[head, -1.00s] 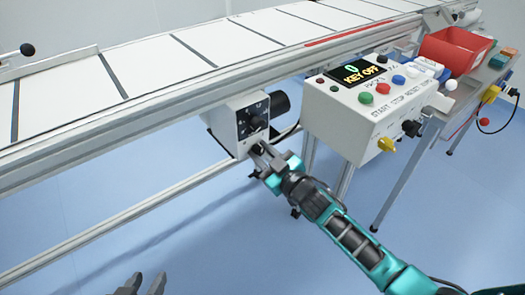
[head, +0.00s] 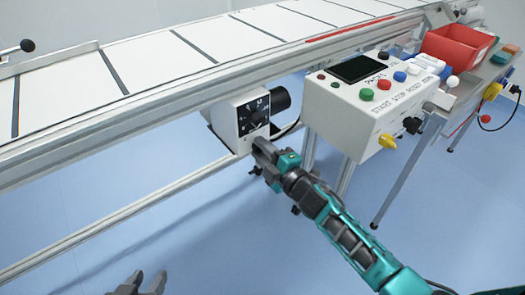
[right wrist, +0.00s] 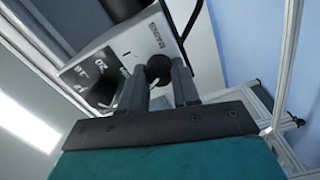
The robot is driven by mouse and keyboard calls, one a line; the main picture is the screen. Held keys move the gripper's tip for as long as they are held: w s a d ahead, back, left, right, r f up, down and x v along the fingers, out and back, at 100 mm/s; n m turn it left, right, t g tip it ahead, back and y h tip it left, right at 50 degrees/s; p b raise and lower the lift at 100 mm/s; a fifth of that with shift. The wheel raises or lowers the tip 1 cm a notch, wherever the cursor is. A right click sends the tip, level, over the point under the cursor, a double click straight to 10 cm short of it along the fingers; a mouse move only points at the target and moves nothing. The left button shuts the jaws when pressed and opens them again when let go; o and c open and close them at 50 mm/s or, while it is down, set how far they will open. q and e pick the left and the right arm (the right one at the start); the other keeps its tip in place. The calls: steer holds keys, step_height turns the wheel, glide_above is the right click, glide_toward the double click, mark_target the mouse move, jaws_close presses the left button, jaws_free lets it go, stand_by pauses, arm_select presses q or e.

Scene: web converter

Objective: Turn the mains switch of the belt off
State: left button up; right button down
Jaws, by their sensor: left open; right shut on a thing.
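The white drive box (head: 228,125) hangs under the belt (head: 190,60), with a black dial (head: 254,115) on its front. In the right wrist view the box (right wrist: 125,55) carries the label MAINS beside a small black round switch (right wrist: 158,68). My right gripper (head: 260,145) is at the lower front of the box, shut on the mains switch; its fingers (right wrist: 162,88) lie on both sides of it. The switch's exact angle is partly hidden by the fingers. My left gripper (head: 142,284) is open and empty at the bottom edge, away from the belt.
A white control panel (head: 365,115) with coloured buttons, a dark display (head: 363,68) and a yellow key knob (head: 387,141) stands right of the box. A red bin (head: 455,48) sits on a side table. A metal rail (head: 120,223) runs low on the left; the blue floor in front is clear.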

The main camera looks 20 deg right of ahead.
arm_select(q)
steer(key=shift+d+f+b, duration=0.2)
steer(key=shift+b, duration=0.1)
arm_select(e)
steer(key=shift+f+n, duration=0.1)
steer(key=shift+n, duration=1.4)
steer(key=c, duration=0.8)
jaws_free()
arm_select(q)
steer(key=shift+w, duration=0.1)
steer(key=shift+r, duration=0.1)
steer(key=shift+s+a+r+p, duration=0.2)
steer(key=shift+a+r+p, duration=0.2)
steer(key=shift+p, duration=0.6)
arm_select(e)
steer(key=v, duration=1.3)
